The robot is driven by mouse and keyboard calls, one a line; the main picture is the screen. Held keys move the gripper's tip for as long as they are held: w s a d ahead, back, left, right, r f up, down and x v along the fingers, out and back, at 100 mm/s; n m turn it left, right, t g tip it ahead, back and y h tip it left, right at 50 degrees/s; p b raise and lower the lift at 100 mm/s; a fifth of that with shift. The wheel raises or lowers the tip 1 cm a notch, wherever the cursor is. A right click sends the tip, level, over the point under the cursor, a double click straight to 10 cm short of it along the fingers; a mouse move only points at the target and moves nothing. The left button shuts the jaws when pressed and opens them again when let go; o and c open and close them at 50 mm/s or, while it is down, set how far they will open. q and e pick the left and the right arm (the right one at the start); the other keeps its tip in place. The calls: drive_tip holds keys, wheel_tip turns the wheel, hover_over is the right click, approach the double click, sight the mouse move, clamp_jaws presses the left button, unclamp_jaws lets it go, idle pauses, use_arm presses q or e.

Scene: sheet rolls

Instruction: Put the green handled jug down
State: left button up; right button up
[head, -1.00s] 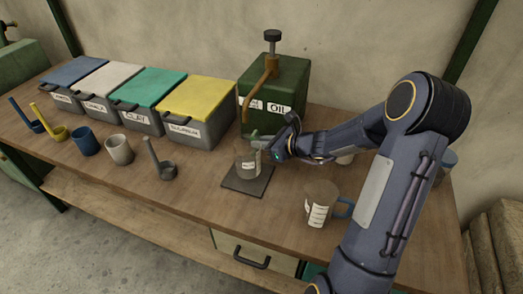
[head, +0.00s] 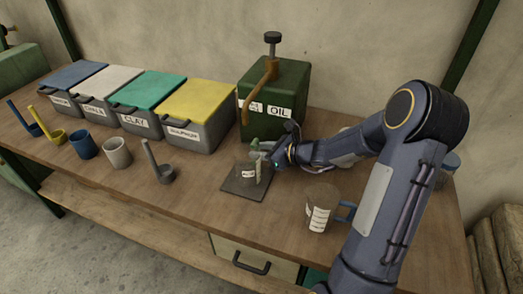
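The green handled jug (head: 246,174) is a clear, see-through vessel with a white label. It is over the dark square mat (head: 236,189) in front of the oil box, roughly upright, and looks to rest on it. Its pale green handle side is at my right gripper (head: 266,157), which reaches in from the right. The fingers are small and overlap the handle, so their grip on it is unclear. My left gripper is out of view.
A blue handled jug (head: 319,212) stands to the right, near my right arm. The green oil box (head: 288,90) with its copper spout is behind the mat. Lidded bins, including a yellow-lidded one (head: 195,104), cups and scoops stand left.

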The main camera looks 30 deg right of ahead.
drive_tip(key=v, duration=1.1)
drive_tip(key=s+a+r+n+g+y, duration=0.1)
drive_tip(key=s+a+r+n+g, duration=0.15)
drive_tip(key=s+a+n, duration=0.35)
drive_tip(key=s+a+r+n+g+y, duration=0.15)
drive_tip(key=s+a+r+n, duration=0.25)
drive_tip(key=a+n, duration=0.4)
drive_tip(key=s+a+f+n+g+h, duration=0.2)
drive_tip(key=s+n+h, duration=0.3)
drive_tip(key=s+n, duration=0.6)
drive_tip(key=n, duration=0.3)
drive_tip(key=shift+n+p, duration=0.3)
drive_tip(key=shift+p, duration=0.05)
drive_tip(key=shift+s, duration=0.1)
wheel_tip(320, 180, up, 4)
drive_tip(key=p, duration=0.3)
drive_tip(key=shift+f+p, duration=0.1)
drive_tip(key=shift+p, duration=0.3)
